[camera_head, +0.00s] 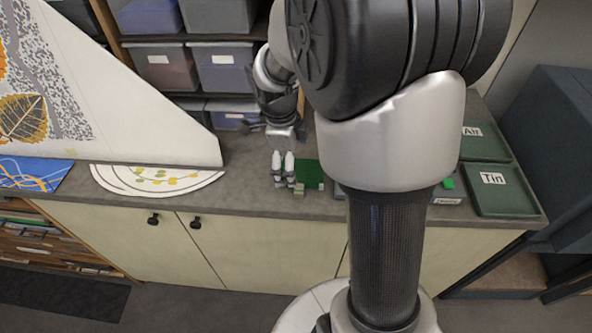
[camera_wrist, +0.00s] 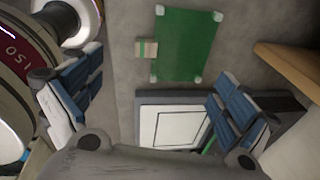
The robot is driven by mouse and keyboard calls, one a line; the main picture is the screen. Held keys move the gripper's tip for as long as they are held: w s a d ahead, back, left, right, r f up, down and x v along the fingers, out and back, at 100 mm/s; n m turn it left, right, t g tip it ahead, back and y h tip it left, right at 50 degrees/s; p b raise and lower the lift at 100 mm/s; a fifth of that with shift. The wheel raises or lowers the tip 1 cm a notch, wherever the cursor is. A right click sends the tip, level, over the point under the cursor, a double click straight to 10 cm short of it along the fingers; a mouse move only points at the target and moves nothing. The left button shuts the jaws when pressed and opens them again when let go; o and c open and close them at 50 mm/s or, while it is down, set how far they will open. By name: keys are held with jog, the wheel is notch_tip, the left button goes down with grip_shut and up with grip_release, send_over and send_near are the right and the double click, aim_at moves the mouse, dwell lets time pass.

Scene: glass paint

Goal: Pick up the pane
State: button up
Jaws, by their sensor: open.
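A flat green rectangle with pale pads at its corners, which looks like the pane, lies on the grey worktop; it shows in the wrist view (camera_wrist: 186,45) and in the head view (camera_head: 309,170). My gripper (camera_head: 284,182) is at the left side of it in the head view, pointing down. I cannot tell the exact height of the fingertips above the worktop.
A small pale block with a green stripe (camera_wrist: 147,48) sits beside the green rectangle. A grey-framed white panel (camera_wrist: 172,127) lies nearer the fingers. Trays marked Air (camera_head: 482,150) and Tin (camera_head: 505,190) stand at the right. A pale semicircular decorated piece (camera_head: 150,180) lies left.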

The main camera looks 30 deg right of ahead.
aim_at(299, 184)
jog(key=f, duration=0.3)
jog(key=d+f+b, duration=0.1)
jog(key=f, duration=0.2)
jog(key=f+b, duration=0.1)
jog(key=f, duration=0.2)
jog(key=shift+w+d, duration=0.25)
jog(key=shift+d, duration=0.1)
jog(key=c, duration=1.2)
jog(key=shift+s+a, duration=0.1)
jog(key=shift+s, duration=0.15)
jog(key=c, duration=0.9)
jog(key=shift+c, duration=0.3)
